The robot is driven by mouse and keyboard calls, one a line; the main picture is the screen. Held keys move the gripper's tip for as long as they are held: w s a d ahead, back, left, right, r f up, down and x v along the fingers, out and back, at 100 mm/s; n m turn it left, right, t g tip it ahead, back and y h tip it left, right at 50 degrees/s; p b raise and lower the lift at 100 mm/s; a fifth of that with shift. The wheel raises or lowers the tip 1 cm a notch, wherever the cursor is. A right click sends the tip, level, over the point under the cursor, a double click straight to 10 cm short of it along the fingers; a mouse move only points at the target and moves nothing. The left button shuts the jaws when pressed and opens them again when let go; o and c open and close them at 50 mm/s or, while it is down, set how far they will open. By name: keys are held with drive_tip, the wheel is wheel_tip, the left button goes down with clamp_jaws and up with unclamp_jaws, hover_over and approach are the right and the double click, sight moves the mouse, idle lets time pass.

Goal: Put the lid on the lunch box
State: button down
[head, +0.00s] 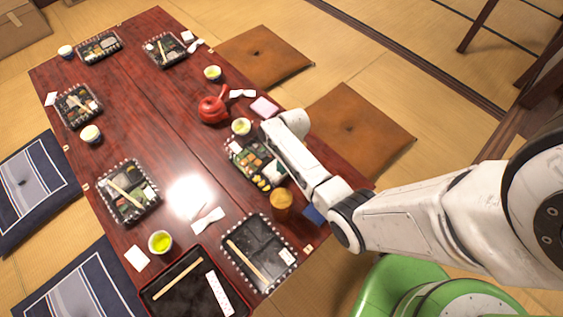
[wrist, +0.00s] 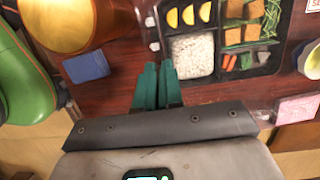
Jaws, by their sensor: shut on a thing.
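The open lunch box (head: 244,163) stands near the table's right edge, partly hidden behind my arm in the head view. In the wrist view the black box (wrist: 233,77) holds rice, yellow slices, carrots and brown pieces. My gripper (wrist: 158,70) has its two teal fingers close together beside the box's near left corner. It is shut on what seems to be the clear lid (wrist: 155,46), which shows only as faint glints along the box's edges. Its full outline, and whether it touches the box, cannot be told. The fingers are hard to make out in the head view.
An amber cup (head: 282,200) and a blue block (head: 313,214) stand close to my gripper. A tea cup (head: 241,126), a pink block (head: 265,106) and a red teapot (head: 213,108) stand beyond the box. Another black box (head: 250,255) with chopsticks lies nearer. Bare table lies left of the box.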

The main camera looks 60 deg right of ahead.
drive_tip(key=shift+f+b, duration=2.9)
drive_tip(key=shift+f, duration=0.2)
drive_tip(key=shift+w+a, duration=0.15)
drive_tip(key=shift+a, duration=0.2)
drive_tip(key=shift+f, duration=1.15)
idle(0.7)
drive_tip(key=c, duration=0.6)
unclamp_jaws()
drive_tip(key=shift+c, duration=0.2)
drive_tip(key=shift+r+p, duration=3.9)
drive_tip(key=shift+r, duration=0.1)
